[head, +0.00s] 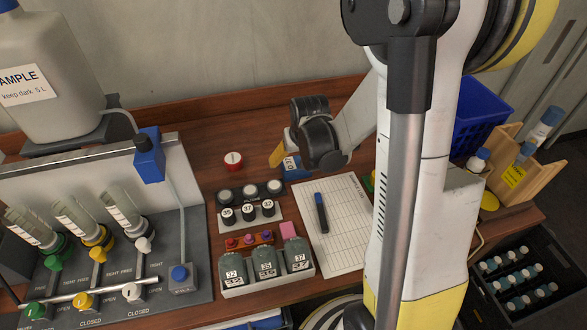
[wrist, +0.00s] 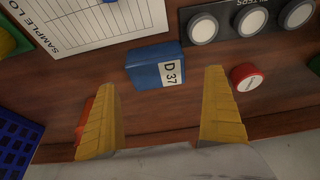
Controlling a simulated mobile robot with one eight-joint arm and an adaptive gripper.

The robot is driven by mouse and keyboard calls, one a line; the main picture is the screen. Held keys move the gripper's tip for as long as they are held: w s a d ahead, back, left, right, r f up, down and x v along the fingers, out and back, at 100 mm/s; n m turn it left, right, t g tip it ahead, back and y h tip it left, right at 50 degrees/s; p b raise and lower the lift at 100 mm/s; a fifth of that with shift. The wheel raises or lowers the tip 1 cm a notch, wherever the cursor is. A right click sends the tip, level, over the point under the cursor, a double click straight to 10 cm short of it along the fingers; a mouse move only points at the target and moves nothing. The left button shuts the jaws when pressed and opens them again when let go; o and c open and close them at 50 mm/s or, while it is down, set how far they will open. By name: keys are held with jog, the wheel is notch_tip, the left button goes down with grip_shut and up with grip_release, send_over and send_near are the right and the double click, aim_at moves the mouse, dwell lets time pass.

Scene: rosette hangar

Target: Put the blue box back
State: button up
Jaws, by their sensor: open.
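The blue box (wrist: 152,68), with a white label reading D 37, lies on the brown bench top in the wrist view. It also shows in the head view (head: 292,174), partly hidden by my gripper. My gripper (wrist: 163,105) is open, its two yellow fingers apart and empty. The box lies just beyond the fingertips, roughly centred between them, and no contact shows. In the head view one yellow finger (head: 277,156) shows just left of the box; the other finger is hidden.
A red-lidded round container (head: 233,160) stands left of the box. A sample log sheet (head: 333,235) with a blue marker (head: 321,212) lies in front. Racks of jars and vials (head: 267,270) are nearby. A blue basket (head: 482,112) and wooden holder (head: 525,165) stand right.

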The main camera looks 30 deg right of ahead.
aim_at(297, 163)
jog(key=b+x, duration=0.1)
jog(key=x, duration=0.1)
jog(key=b+x, duration=0.1)
jog(key=x, duration=0.2)
jog(key=shift+s+d+f+b, duration=0.1)
jog(key=shift+d+f+b, duration=0.15)
jog(key=shift+b, duration=0.05)
jog(key=shift+r, duration=0.1)
jog(key=shift+c, duration=0.7)
jog(key=c, duration=1.2)
